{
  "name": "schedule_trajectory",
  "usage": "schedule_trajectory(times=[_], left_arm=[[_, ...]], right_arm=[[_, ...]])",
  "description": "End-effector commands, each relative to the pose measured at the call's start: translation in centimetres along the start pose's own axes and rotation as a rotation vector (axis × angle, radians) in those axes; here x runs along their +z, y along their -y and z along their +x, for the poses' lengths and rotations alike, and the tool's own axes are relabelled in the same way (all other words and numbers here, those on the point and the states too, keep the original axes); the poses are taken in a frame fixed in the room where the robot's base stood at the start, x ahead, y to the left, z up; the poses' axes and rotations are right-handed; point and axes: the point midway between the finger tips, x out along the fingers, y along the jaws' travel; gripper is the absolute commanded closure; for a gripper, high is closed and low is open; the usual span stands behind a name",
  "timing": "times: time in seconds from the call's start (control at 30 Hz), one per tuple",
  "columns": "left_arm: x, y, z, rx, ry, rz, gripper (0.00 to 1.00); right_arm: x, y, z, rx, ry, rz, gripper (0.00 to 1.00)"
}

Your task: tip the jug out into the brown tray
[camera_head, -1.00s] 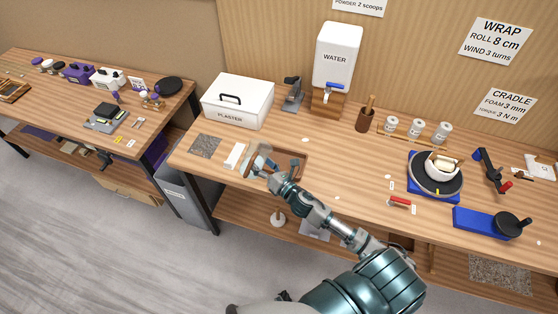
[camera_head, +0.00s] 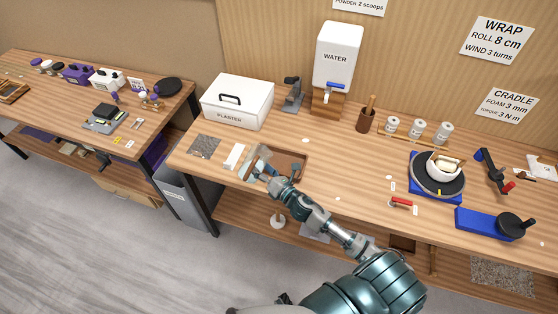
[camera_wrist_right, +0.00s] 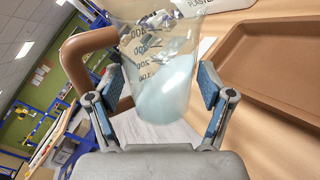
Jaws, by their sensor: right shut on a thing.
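The clear jug (camera_wrist_right: 160,75) has dark measuring marks, a brown handle (camera_wrist_right: 80,55) and pale blue content toward its base. My right gripper (camera_head: 270,177) is shut on it, with a blue-padded finger on each side in the right wrist view. In the head view the jug (camera_head: 259,163) is at the left end of the brown tray (camera_head: 303,167), partly hidden by my gripper. The tray also shows to the right of the jug in the right wrist view (camera_wrist_right: 285,75); the part I see there looks empty. I cannot tell exactly how far the jug leans. My left gripper is not in view.
A white block (camera_head: 234,157) and a grey mat (camera_head: 204,146) lie left of the tray. The plaster box (camera_head: 237,104) and water dispenser (camera_head: 337,60) stand behind. A red-handled tool (camera_head: 400,203) lies to the right, with bare bench between.

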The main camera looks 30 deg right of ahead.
Motion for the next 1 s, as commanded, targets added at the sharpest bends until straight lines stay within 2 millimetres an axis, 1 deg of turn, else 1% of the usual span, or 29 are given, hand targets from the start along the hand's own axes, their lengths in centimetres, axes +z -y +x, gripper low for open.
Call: schedule_trajectory(times=[0.27,0.6,1.0], left_arm=[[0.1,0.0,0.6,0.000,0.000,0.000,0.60],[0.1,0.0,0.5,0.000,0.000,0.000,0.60],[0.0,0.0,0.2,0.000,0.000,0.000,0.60]], right_arm=[[-0.8,0.5,0.0,0.001,0.000,0.072,0.82],[-0.8,0.5,0.0,0.001,0.000,0.082,0.82],[-0.4,1.4,0.0,0.001,-0.002,0.216,0.82]])
